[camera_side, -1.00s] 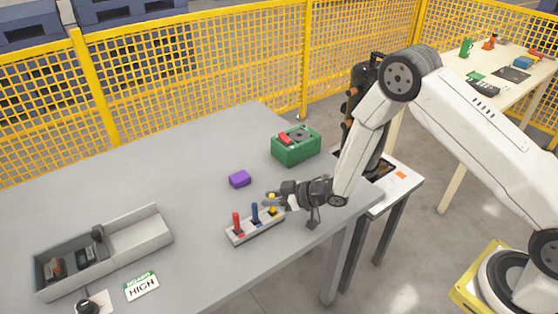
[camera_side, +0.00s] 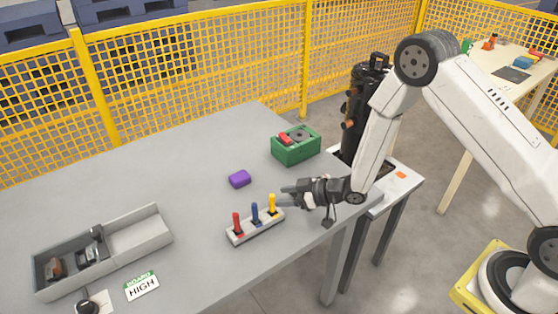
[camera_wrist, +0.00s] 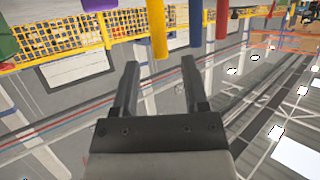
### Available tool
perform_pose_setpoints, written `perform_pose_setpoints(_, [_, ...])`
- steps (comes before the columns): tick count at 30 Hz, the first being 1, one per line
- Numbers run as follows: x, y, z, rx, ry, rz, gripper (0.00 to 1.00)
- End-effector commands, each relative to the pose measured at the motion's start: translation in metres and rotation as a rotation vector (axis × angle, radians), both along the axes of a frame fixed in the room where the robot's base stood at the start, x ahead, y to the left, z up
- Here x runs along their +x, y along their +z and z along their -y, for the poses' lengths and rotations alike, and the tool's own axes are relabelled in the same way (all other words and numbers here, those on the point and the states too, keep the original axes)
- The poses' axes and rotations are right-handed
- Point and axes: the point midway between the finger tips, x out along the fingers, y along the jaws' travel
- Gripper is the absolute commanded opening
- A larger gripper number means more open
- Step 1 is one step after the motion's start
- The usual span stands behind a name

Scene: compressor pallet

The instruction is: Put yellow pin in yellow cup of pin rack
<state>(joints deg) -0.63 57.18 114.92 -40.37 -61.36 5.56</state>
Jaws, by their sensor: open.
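The pin rack (camera_side: 256,230) is a light bar on the grey table, with red, blue and yellow pins upright in a row. The yellow pin (camera_side: 272,204) stands upright in the rack's right end, where the yellow cup would be; the cup itself is too small to make out. In the wrist view the yellow pin (camera_wrist: 157,30) is just ahead of the fingertips, at the top middle. My gripper (camera_side: 286,195) is open and empty, just right of the yellow pin and apart from it. Its two fingers also show in the wrist view (camera_wrist: 164,75).
The red pin (camera_side: 236,223) and blue pin (camera_side: 255,213) stand left of the yellow one. A purple block (camera_side: 239,179) and a green box (camera_side: 296,150) lie behind. A grey tray (camera_side: 140,240) and a sign (camera_side: 142,286) are at left.

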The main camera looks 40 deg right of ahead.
Motion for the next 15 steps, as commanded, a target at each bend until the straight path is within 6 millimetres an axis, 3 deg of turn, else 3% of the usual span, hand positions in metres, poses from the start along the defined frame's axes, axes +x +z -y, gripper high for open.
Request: perform_pose_setpoints(15, [-0.049, 0.027, 0.040, 0.000, -0.002, 0.001, 0.57])
